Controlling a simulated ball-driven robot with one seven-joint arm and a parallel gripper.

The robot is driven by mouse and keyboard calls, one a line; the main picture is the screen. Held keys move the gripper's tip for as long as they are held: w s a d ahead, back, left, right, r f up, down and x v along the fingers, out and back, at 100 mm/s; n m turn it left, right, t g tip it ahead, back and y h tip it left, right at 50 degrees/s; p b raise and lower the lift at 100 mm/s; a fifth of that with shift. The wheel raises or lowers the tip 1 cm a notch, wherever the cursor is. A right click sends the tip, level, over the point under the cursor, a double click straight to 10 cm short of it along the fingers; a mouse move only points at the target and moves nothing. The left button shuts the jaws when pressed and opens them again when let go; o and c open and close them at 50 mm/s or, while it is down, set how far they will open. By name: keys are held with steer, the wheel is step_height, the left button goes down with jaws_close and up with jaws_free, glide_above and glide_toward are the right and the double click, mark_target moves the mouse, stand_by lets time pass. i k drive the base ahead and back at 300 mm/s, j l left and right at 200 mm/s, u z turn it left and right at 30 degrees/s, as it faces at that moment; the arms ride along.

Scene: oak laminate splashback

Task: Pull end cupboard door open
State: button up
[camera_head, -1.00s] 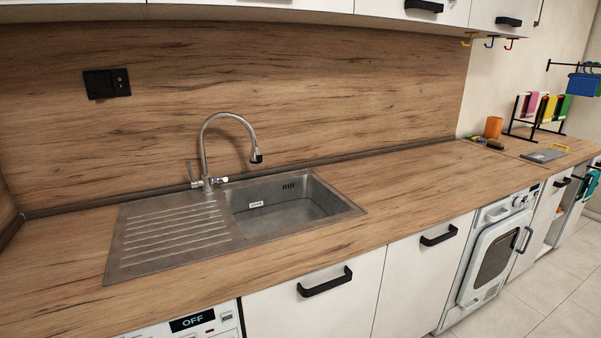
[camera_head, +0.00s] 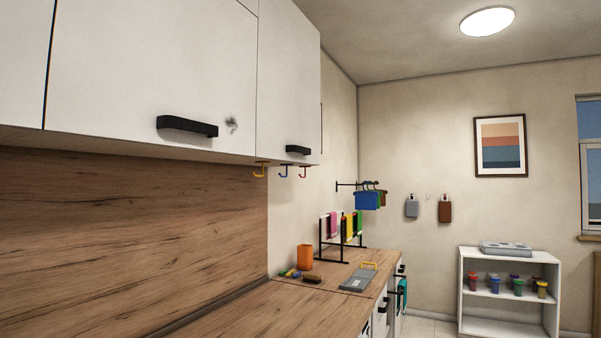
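The end wall cupboard door (camera_head: 289,85) is white and hangs at the right end of the upper row. It appears shut, flush with its neighbour. Its short black handle (camera_head: 298,150) sits near the bottom edge. The larger wall cupboard door (camera_head: 150,70) to its left also appears shut, with a black bar handle (camera_head: 187,126) and a dark smudge. Lower fronts with dark handles show only edge-on at the far end of the counter, so their doors are hard to read. My gripper and arm are not in view.
Three coloured hooks (camera_head: 283,171) hang below the wall cupboards. A white shelf (camera_head: 507,305) stands at the right. Air before the upper doors looks clear.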

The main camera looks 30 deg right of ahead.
mark_target(288, 103)
steer(key=i+l+u, duration=0.25)
steer(key=i+l, duration=0.25)
steer(key=i+l+u, duration=0.2)
steer(key=i+l, duration=0.3)
steer(key=l, duration=0.1)
